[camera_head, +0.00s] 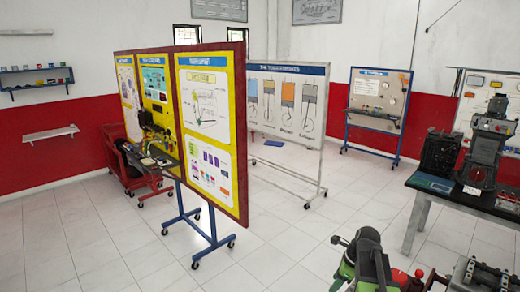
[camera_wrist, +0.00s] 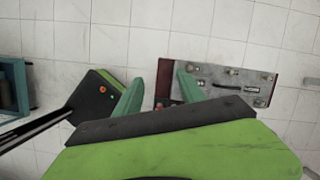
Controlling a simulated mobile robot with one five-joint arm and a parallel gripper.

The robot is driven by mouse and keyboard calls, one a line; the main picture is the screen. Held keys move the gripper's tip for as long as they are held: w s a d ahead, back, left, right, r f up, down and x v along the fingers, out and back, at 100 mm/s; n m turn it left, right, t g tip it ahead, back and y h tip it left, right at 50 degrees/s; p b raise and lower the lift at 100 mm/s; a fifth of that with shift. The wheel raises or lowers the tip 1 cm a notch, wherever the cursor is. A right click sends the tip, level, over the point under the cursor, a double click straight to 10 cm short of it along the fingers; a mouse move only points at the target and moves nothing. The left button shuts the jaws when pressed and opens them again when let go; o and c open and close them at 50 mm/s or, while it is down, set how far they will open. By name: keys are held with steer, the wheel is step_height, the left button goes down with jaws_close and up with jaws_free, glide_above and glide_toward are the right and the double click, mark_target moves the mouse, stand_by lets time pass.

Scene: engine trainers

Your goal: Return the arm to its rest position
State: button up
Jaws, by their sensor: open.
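My gripper (camera_wrist: 158,78) shows in the wrist view. Its two green fingers are spread apart with nothing between them. The white tiled floor shows beyond the gap. In the head view, a green and black part (camera_head: 366,262), which looks like my arm, is at the bottom edge, right of centre. The fingertips cannot be made out there.
A grey metal engine part (camera_head: 482,276) is at the head view's bottom right. A grey panel with fittings (camera_wrist: 232,84) lies beyond the right finger. A workbench (camera_head: 470,200) carries dark machines. A yellow display board (camera_head: 208,125) stands on wheels. Open floor (camera_head: 290,235) lies between.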

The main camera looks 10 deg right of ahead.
steer(key=s+a+f+n+g+b, duration=0.1)
steer(key=a+f+n+b, duration=0.3)
steer(key=a, duration=0.5)
steer(key=s+a+f+n+b, duration=0.1)
steer(key=a+f+n+b, duration=0.1)
steer(key=a+f+n, duration=0.6)
steer(key=s+a+r+n+g+h, duration=0.1)
steer(key=s+n, duration=0.4)
steer(key=n, duration=0.8)
steer(key=shift+s+a+r+h, duration=0.2)
steer(key=shift+a+r+h, duration=0.5)
steer(key=shift+a, duration=0.5)
steer(key=shift+c, duration=0.4)
